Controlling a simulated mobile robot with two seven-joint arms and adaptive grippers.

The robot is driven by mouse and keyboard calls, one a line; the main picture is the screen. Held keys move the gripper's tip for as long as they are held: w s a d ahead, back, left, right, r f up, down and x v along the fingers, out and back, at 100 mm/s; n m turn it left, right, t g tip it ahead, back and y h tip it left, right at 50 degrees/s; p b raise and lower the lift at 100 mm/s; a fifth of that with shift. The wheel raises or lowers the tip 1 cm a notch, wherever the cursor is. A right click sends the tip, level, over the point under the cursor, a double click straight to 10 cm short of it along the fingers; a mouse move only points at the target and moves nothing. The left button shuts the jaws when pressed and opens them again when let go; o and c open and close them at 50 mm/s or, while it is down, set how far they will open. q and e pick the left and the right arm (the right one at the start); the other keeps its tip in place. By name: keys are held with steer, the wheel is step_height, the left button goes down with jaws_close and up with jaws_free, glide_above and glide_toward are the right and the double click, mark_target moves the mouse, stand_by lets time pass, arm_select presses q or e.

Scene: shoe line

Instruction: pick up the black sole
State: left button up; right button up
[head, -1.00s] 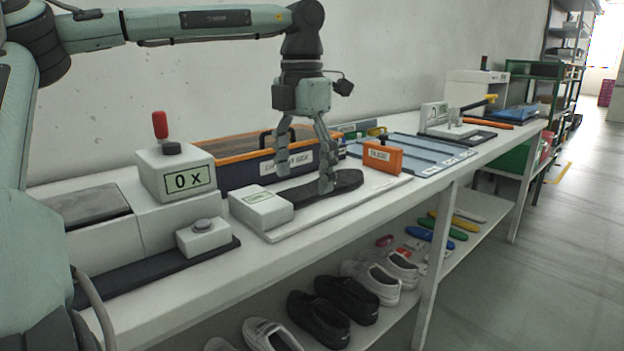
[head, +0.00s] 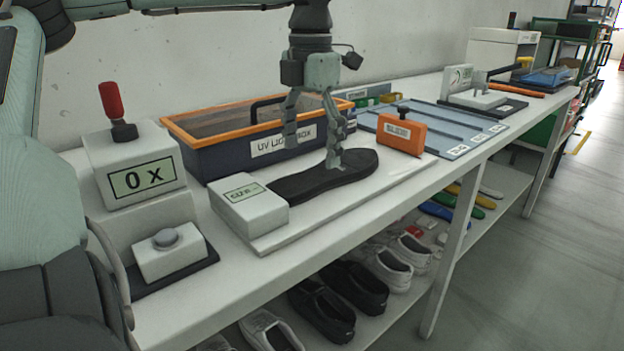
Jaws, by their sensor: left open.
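The black sole (head: 352,166) lies flat on a white board (head: 395,185) on the bench, its heel end towards a small white box (head: 249,203). My left gripper (head: 314,155) points down over the sole with its fingers apart and nothing held. One fingertip is at the sole's middle, in front of it or over it; I cannot tell if it touches. The other finger is on the far side, in front of the UV light box. My right gripper is not in view.
The UV light box (head: 226,160) with an orange rim stands behind the sole. An orange block (head: 400,138) stands to its right, beside a blue-grey tray (head: 462,142). A counter with a red lever (head: 133,172) is at the left. Shoes (head: 353,287) fill the shelf below.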

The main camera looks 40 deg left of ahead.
mark_target(312, 177)
arm_select(q)
step_height(312, 177, down, 4)
steer(key=shift+d+f, duration=0.15)
steer(key=shift+f, duration=0.05)
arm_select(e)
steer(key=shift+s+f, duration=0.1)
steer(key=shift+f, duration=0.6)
arm_select(q)
steer(key=shift+c, duration=0.2)
steer(key=shift+c, duration=1.2)
steer(key=c, duration=1.2)
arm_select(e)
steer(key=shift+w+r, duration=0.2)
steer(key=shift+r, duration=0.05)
